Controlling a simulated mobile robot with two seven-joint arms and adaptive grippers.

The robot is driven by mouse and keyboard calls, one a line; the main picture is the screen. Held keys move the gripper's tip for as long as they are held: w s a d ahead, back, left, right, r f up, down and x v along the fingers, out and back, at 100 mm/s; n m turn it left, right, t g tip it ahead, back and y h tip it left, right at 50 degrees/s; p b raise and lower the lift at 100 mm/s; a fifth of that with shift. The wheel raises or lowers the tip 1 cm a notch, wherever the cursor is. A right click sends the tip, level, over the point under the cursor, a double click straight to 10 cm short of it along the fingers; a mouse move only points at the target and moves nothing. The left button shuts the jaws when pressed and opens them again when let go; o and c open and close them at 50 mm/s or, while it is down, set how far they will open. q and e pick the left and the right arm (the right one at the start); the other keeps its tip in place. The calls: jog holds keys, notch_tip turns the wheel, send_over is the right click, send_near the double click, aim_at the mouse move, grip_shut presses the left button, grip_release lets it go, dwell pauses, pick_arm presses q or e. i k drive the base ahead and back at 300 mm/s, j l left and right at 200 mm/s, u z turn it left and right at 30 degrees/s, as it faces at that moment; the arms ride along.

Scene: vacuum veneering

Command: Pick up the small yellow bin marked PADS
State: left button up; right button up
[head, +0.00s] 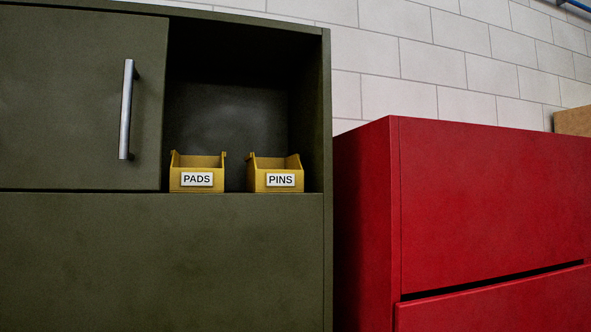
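The small yellow bin marked PADS (197,188) stands upright in the open compartment of a dark green cabinet (160,260), near the front edge of its floor. Its white label faces me, and its inside is mostly hidden by the front wall. A similar yellow bin marked PINS (278,188) stands to its right, with a small gap between them. Neither of my grippers is in view.
A sliding or hinged green door (70,100) with a vertical metal handle (126,110) covers the cabinet's left part, close beside the PADS bin. The compartment has free room above the bins. A red cabinet (490,200) stands at the right.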

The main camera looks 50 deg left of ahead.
aim_at(193, 174)
jog(key=j+u, duration=0.2)
jog(key=u, duration=2.55)
jog(key=l+z, duration=0.1)
jog(key=z, duration=0.35)
jog(key=l+z, duration=0.1)
jog(key=z, duration=0.3)
jog(key=l+z, duration=0.15)
jog(key=z, duration=0.75)
jog(key=i+l+z, duration=0.25)
jog(key=i+l, duration=0.2)
jog(key=i+l+z, duration=0.25)
jog(key=i+l, duration=0.15)
jog(key=i+l+z, duration=0.25)
jog(key=i, duration=0.35)
jog(key=u, duration=3.2)
